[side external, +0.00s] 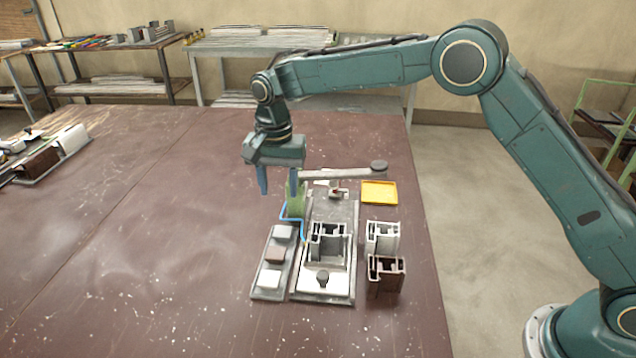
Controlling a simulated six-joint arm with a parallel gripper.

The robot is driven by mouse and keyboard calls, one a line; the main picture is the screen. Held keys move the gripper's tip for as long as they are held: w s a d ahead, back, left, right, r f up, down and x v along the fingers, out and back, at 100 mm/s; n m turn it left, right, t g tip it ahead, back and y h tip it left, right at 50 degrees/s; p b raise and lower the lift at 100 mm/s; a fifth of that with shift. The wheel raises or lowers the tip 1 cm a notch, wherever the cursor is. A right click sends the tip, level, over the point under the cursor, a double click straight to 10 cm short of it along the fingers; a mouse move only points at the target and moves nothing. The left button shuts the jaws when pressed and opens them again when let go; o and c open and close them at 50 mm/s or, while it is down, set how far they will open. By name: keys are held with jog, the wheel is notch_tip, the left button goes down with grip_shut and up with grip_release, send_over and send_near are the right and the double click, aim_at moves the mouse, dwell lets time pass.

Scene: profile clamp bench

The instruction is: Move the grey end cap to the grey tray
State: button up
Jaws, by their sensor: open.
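Three small block-like caps sit in a row in a narrow grey tray (257,290) on the bench. The far one is a grey end cap (283,232), the middle one is a brown cap (275,254), and the near one is a white cap (269,279). My gripper (278,188) is open, fingers pointing down, above and behind this tray, apart from the grey cap. Nothing shows between its fingers. A green part (296,203) with a blue line stands just behind and right of the tray, close to the right finger.
A clamp fixture (347,207) holds a grey profile piece (328,252); its long lever (340,174) extends right. A white profile (383,238) and brown profile (386,275) stand right of it. A yellow tray (378,193) lies behind them. The left bench is mostly clear.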

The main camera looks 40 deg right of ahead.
jog(key=shift+r, duration=0.35)
dwell(0.4)
jog(key=s+d+r+n+t, duration=0.35)
jog(key=s+d+r, duration=0.75)
jog(key=s+r, duration=0.45)
jog(key=s+d+f+n+t, duration=0.1)
jog(key=s+d+n, duration=0.1)
jog(key=s, duration=0.9)
jog(key=s+d+n+t, duration=0.1)
jog(key=s+d+n, duration=0.2)
jog(key=s, duration=0.8)
jog(key=shift+d+f, duration=0.4)
jog(key=shift+d, duration=0.65)
